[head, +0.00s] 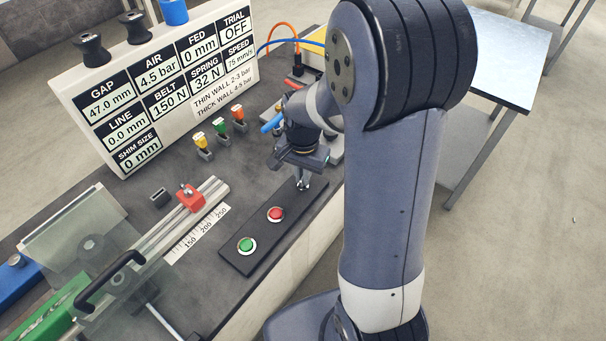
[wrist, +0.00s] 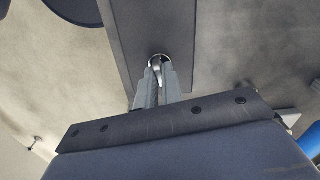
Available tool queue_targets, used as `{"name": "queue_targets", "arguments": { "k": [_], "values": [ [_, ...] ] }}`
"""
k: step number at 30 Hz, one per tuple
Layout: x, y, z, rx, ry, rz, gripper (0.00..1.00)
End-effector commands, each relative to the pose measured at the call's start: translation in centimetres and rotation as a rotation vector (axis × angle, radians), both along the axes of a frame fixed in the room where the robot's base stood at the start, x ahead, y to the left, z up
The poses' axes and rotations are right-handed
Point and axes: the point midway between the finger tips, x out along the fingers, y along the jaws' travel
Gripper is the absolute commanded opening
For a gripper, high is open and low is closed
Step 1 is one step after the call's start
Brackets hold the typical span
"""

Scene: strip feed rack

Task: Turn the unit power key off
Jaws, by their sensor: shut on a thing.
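The unit power key (wrist: 158,68) shows in the wrist view as a small metal piece in a round silver collar on a dark panel. My gripper (wrist: 156,82) has its two grey fingers closed around it, and they hide most of it. In the head view my gripper (head: 302,178) reaches down to the far end of the dark button panel (head: 250,252), over the silver collar. The key's turn position cannot be read.
A green button (head: 246,245) and a red button (head: 275,214) sit on the same panel. A display board (head: 160,85) stands behind, with TRIAL reading OFF. Several coloured switches (head: 221,130) and a red block on a rail (head: 189,198) are nearby.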

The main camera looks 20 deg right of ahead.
Motion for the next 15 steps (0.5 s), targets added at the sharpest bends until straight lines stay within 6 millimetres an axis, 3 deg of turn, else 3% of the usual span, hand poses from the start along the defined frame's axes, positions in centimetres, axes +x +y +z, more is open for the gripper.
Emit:
{"name": "queue_targets", "arguments": {
  "k": [15],
  "values": [
    [0.06,0.01,0.06,0.001,-0.002,-0.202,0.00]
  ]
}}
